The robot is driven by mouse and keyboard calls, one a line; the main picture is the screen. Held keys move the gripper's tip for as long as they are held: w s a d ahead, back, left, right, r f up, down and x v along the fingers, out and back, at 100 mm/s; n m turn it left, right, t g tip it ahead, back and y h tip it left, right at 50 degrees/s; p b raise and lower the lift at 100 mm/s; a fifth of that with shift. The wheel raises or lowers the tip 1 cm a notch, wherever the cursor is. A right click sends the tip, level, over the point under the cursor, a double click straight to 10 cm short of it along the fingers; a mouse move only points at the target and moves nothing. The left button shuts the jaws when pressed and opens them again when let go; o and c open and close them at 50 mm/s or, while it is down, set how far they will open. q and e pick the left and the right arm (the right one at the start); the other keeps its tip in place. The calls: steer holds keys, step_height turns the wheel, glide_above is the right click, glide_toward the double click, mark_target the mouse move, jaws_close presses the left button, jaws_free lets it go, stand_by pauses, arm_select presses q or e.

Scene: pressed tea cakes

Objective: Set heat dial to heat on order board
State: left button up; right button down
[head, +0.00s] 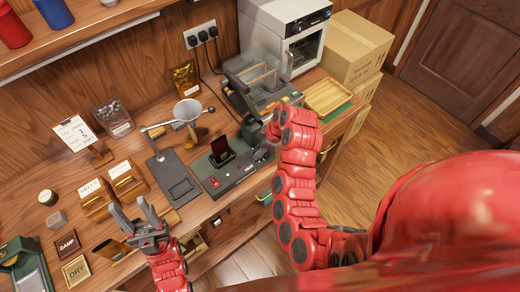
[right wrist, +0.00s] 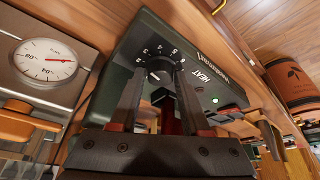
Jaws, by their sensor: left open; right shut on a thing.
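The black heat dial (right wrist: 158,70) sits on the face of a dark green machine (right wrist: 205,60), with white numbers around it, the word HEAT beside it and a lit green lamp (right wrist: 215,100). My right gripper (right wrist: 157,88) is shut on the dial, a finger on either side; I cannot read its exact setting. In the head view my right gripper (head: 267,138) is at the green equipment, its fingertips largely hidden. The order board (head: 75,133), a white card with small print, leans at the left back; a 1 and a 5 seem to show. My left gripper (head: 146,226) is open and empty over the counter's front edge.
A scale with a round white face (right wrist: 45,60) is beside the machine in the wrist view. Wooden boxes (head: 97,197), a funnel (head: 187,110) and a dark flat plate (head: 173,178) stand on the counter. A wooden tray (head: 328,95) lies right of the machines.

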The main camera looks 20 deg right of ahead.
steer(key=m, duration=0.1)
steer(key=m+h+b, duration=0.1)
steer(key=m, duration=0.1)
steer(key=m+t+b, duration=0.1)
steer(key=shift+s+a+f+m+h, duration=0.15)
steer(key=shift+a+f+m+h, duration=0.05)
steer(key=shift+f+m+h, duration=0.1)
steer(key=m+b, duration=0.1)
steer(key=m, duration=0.1)
steer(key=shift+a+r+m+t+h, duration=0.1)
steer(key=shift+m+t+h, duration=0.2)
steer(key=shift+m+h, duration=0.1)
steer(key=m+h+b, duration=0.1)
steer(key=m, duration=0.2)
steer(key=shift+a+m, duration=0.1)
steer(key=shift+m, duration=0.2)
steer(key=shift+s+m+h+b, duration=0.1)
steer(key=shift+m+h+b, duration=0.25)
steer(key=shift+m+h, duration=0.9)
steer(key=shift+m+y, duration=0.25)
steer(key=shift+m, duration=0.4)
